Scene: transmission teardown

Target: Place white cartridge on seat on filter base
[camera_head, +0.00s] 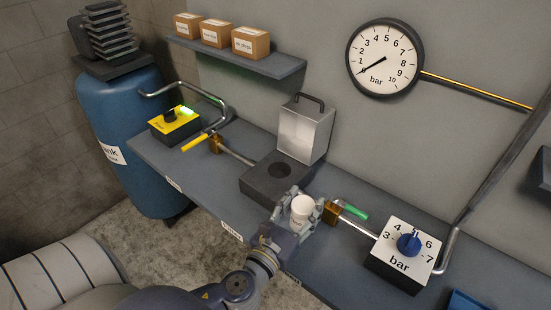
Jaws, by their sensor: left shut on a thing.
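My left gripper (298,213) is shut on a white cartridge (302,208). The cartridge looks upright and is just in front of and to the right of the filter base. The filter base is a dark block (262,186) on the bench, with a round dark seat (280,171) in its top. The seat is empty. A metal cover with a dark handle (306,132) stands open behind the base. My right gripper is not in view.
A green-handled valve (349,210) is close right of the gripper. A yellow-handled valve (196,142) is left of the base. A pressure dial box (407,248) stands at right on the bench (190,174). A blue tank (128,140) stands at left.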

